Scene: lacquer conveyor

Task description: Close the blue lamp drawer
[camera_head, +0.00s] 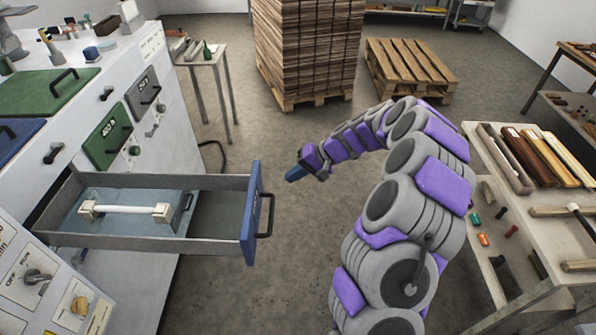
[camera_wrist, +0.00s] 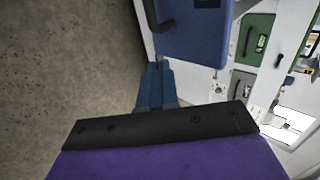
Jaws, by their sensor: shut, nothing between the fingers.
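The blue lamp drawer (camera_head: 252,215) is pulled far out of the white cabinet on the left in the head view. Its blue front faces right and carries a dark handle (camera_head: 266,215). A white lamp tube (camera_head: 130,209) with square ends lies inside on a blue-grey panel. My gripper (camera_head: 291,176) is shut and empty, a little to the right of the drawer front, apart from it in the head view. In the wrist view my blue fingers (camera_wrist: 154,85) point toward the blue drawer front (camera_wrist: 195,42), just beside its lower left edge; whether they touch is unclear.
The white cabinet (camera_head: 165,160) has green and grey fronts with dark handles. A table with wooden pieces (camera_head: 470,140) stands at right. A tall wood stack (camera_head: 308,50) and a pallet (camera_head: 408,68) stand behind. The floor between drawer and table is clear.

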